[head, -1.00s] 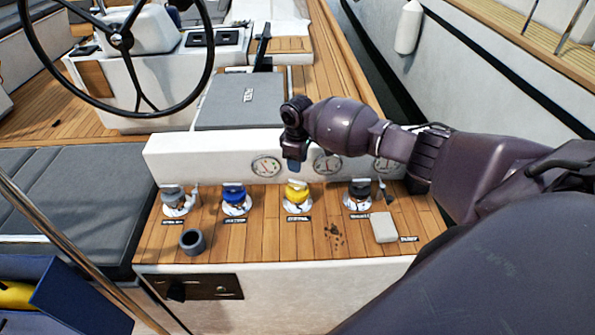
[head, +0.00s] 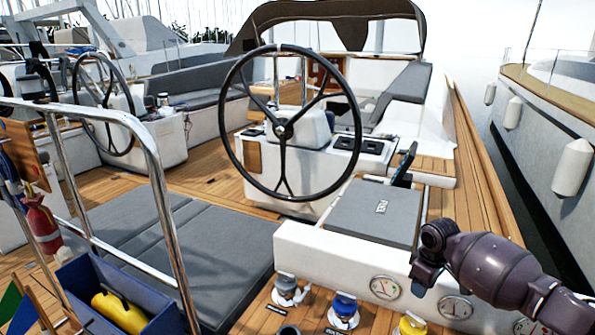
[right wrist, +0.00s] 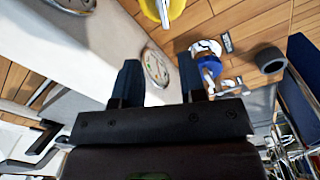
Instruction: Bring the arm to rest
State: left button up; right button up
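My right gripper (head: 422,285) hangs in front of the white gauge panel at the lower right of the head view, between two round gauges. In the right wrist view its two dark fingers (right wrist: 159,78) stand apart with nothing held between them, so it is open. Behind the fingers, the wrist view shows a round gauge (right wrist: 156,68) on the white panel. My right arm comes in from the lower right of the head view. My left gripper is not in view.
Winches with blue (head: 343,306) and yellow (head: 412,325) tops stand on the wooden ledge below the gripper. A grey hatch lid (head: 374,212) lies behind the panel. A steering wheel (head: 284,130) stands further back. A steel rail (head: 165,200) and blue bin (head: 85,290) are at left.

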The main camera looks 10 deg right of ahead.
jog(key=w+a+r+t+y, duration=0.1)
jog(key=w+a+r+t, duration=0.4)
jog(key=w+a+t, duration=0.2)
jog(key=s+a+f+t+y, duration=0.25)
jog(key=s+a+t, duration=0.25)
jog(key=s+a, duration=0.3)
jog(key=s+d+f+m+h, duration=0.1)
jog(key=s+f, duration=0.3)
jog(key=s, duration=0.5)
jog(key=s+d+f+m+h, duration=0.1)
jog(key=s+f, duration=0.4)
jog(key=s, duration=0.5)
jog(key=s+d+f+m+h, duration=0.2)
jog(key=s+f+m, duration=0.1)
jog(key=s, duration=0.7)
jog(key=shift+d+f+m+g, duration=0.3)
jog(key=shift+d+f+g, duration=0.1)
jog(key=shift+f, duration=0.5)
jog(key=shift+s, duration=0.1)
